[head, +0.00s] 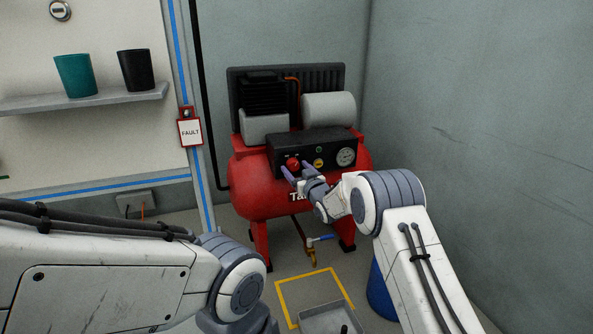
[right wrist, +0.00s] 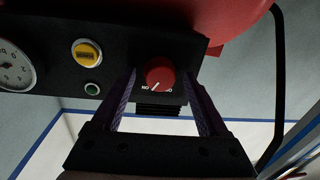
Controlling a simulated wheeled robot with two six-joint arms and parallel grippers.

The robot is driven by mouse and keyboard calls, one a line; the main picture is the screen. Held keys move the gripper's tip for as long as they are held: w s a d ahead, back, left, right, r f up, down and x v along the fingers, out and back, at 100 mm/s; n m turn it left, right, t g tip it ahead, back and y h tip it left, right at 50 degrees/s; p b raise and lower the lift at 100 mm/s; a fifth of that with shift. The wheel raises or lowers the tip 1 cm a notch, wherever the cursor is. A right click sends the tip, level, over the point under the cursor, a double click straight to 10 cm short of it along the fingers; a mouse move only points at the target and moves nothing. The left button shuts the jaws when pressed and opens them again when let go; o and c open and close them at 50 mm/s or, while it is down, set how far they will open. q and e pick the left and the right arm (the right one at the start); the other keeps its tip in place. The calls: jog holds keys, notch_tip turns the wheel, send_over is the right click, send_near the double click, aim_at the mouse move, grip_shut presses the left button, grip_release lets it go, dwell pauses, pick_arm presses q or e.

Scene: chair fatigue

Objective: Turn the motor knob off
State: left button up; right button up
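The red motor knob (head: 292,163) sits on the black control panel (head: 328,146) of a red compressor (head: 258,196). In the right wrist view the knob (right wrist: 160,72) shows a white mark pointing to the lower left, with partly hidden lettering below. My right gripper (head: 295,171) is at the panel. In the right wrist view my right gripper (right wrist: 161,86) is open, with one finger on each side of the knob and gaps visible on both sides. My left arm shows at the lower left, but its gripper is out of sight.
A blue-handled valve (head: 320,239) hangs below the tank. A grey tray (head: 330,317) and a blue barrel (head: 380,291) stand on the floor. A shelf (head: 90,101) holds two cups.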

grip_shut()
jog(key=shift+n, duration=0.4)
jog(key=shift+n+p, duration=0.35)
jog(key=shift+n, duration=0.65)
jog(key=n, duration=0.2)
jog(key=shift+n, duration=0.3)
jog(key=n, duration=0.3)
jog(key=shift+g+h, duration=0.3)
jog(key=shift+a+n, duration=0.1)
jog(key=shift+n, duration=1.4)
jog(key=shift+o, duration=0.9)
grip_release()
